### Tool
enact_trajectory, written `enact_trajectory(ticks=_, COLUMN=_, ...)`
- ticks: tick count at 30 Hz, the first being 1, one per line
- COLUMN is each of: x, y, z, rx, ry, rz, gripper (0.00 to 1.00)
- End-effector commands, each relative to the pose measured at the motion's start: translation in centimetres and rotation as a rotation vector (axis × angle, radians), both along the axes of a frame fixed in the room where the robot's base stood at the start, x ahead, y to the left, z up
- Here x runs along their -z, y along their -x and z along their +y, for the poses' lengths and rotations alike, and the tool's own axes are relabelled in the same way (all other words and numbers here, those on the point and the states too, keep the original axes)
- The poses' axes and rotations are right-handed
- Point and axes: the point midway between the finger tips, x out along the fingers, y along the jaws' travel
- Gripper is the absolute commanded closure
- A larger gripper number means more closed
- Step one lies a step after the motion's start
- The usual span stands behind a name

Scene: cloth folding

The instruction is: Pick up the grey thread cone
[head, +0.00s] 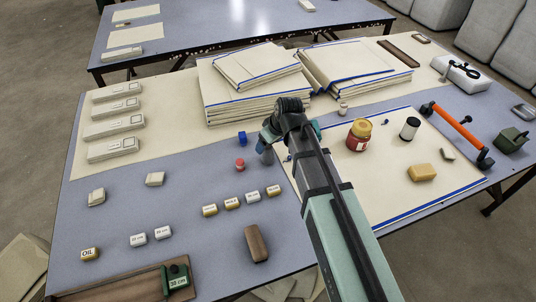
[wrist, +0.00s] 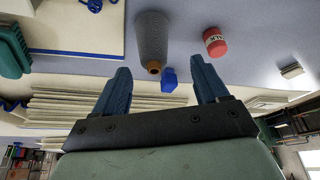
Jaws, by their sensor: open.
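The grey thread cone (wrist: 150,36) stands in the upper middle of the wrist view, its brown tip pointing toward my gripper. In the head view the cone (head: 267,156) is a small grey shape, partly hidden by my arm. My gripper (wrist: 160,76) is open and empty. In the wrist view its two blue fingers are spread, with the cone's tip in the gap between them. I cannot tell how far the cone is from the fingers in depth.
A red cylinder (wrist: 215,42) and a blue block (wrist: 169,79) are close to the cone. Stacked cloths (head: 255,95) lie behind. A yellow-red jar (head: 359,135) stands right of my arm. Small labelled blocks (head: 231,202) lie in front on the grey-blue table.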

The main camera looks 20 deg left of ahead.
Motion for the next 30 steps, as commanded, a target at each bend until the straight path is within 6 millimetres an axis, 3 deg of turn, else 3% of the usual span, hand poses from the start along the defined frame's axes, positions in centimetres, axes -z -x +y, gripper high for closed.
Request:
enact_trajectory(ticks=14, x=4.3, y=-1.4, z=1.4, rx=-0.001, ry=0.001, rz=0.001, gripper=0.27)
enact_trajectory(ticks=22, x=4.7, y=-1.4, z=1.6, rx=0.0, ry=0.0, rz=0.0, gripper=0.27)
enact_trajectory(ticks=30, x=4.7, y=-1.4, z=1.5, rx=0.0, ry=0.0, rz=0.0, gripper=0.51)
